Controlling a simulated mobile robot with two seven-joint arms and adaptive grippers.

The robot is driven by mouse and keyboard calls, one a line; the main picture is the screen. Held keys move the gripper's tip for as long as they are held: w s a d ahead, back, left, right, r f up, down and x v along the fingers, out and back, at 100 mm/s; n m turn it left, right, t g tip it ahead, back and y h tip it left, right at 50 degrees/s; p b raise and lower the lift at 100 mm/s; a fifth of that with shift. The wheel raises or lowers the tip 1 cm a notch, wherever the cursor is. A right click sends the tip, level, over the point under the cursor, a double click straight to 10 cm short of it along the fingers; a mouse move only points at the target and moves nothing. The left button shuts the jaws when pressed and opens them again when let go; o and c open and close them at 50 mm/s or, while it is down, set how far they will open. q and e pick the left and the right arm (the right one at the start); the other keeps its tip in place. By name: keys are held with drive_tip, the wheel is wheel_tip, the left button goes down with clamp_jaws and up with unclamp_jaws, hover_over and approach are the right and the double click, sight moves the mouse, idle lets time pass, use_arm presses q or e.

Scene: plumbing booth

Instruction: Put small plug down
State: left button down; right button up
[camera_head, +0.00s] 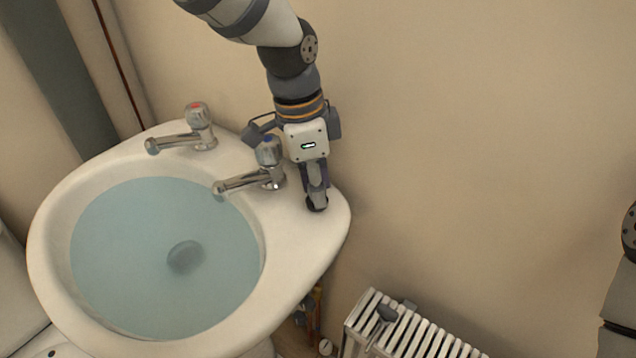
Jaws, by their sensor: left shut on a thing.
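My left gripper (316,194) points down at the right rim of the white sink (334,228). It is shut on a small dark plug (317,207), which shows only as a dark bit at the fingertips. The plug is at or just above the flat rim, right of the cold tap; I cannot tell whether it touches. My right gripper is out of view; only part of my right arm shows at the right edge.
The sink holds bluish water (150,230), with a dark round shape (185,257) under it. A red-marked tap (198,122) and a blue-marked tap (268,162) stand on the rim. A white radiator (410,335) with dark items on top is below right.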

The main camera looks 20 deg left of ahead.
sight(306, 201)
use_arm(q)
drive_tip(key=shift+f, duration=0.1)
drive_tip(key=c, duration=1.3)
unclamp_jaws()
drive_tip(key=shift+f, duration=0.15)
drive_tip(key=shift+c, duration=0.2)
wheel_tip(306, 201, up, 12)
drive_tip(key=a, duration=0.1)
drive_tip(key=shift+s+a+p, duration=0.3)
drive_tip(key=shift+s+p, duration=0.05)
drive_tip(key=shift+p, duration=0.05)
